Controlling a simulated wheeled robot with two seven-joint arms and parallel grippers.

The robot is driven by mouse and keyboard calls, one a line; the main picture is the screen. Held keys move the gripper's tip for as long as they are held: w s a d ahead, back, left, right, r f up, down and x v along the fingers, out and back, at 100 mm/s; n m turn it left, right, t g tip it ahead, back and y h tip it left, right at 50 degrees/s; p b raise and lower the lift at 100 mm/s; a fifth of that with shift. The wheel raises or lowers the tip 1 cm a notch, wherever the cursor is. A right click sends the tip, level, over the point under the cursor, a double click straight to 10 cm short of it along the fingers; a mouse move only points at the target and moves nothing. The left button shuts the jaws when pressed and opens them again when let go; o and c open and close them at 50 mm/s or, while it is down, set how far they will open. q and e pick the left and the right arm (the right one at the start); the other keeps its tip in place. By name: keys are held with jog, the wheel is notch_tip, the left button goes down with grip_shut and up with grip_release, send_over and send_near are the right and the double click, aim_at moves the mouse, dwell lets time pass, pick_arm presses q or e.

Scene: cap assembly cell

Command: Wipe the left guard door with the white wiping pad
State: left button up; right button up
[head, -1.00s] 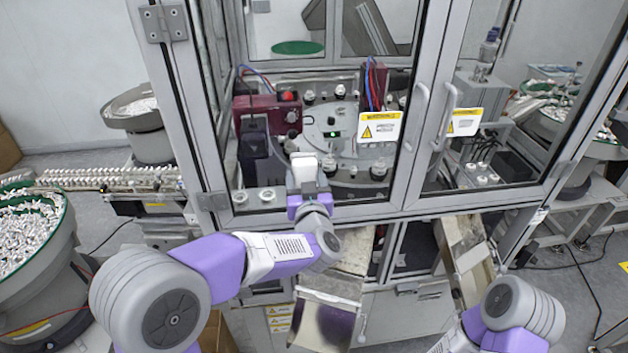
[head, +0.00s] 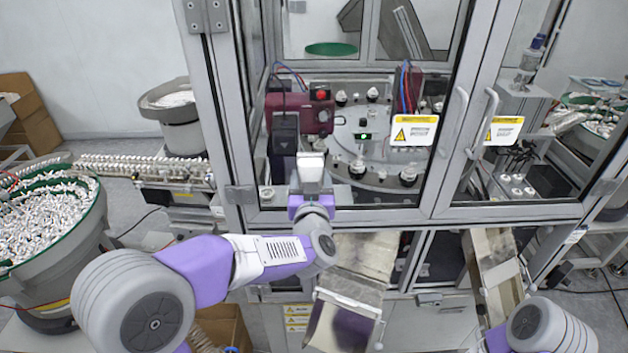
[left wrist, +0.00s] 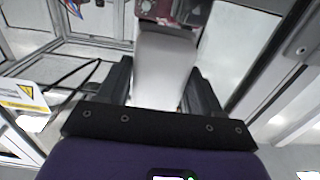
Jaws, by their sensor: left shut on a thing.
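My left gripper (head: 311,190) is shut on the white wiping pad (head: 311,168), a pale block that stands up from the fingers. In the left wrist view the pad (left wrist: 162,65) sits between the two dark fingers (left wrist: 160,92). The left guard door (head: 345,217) is a grey-framed clear pane with a handle and a yellow-and-white warning label. The gripper and pad are in front of its lower left part. I cannot tell whether the pad touches the pane. Part of my right arm shows at the lower right, but its gripper is out of view.
The right guard door's handle (head: 484,122) stands beside the left door's handle (head: 452,122). Metal chutes (head: 348,290) (head: 494,272) stick out below the doors. A bowl feeder with white parts (head: 45,222) stands at the left. A cardboard box (head: 222,325) is low down.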

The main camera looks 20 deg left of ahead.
pick_arm(q)
jog(key=v, duration=0.6)
dwell(0.3)
jog(key=shift+s, duration=0.1)
jog(key=v, duration=0.3)
dwell(0.4)
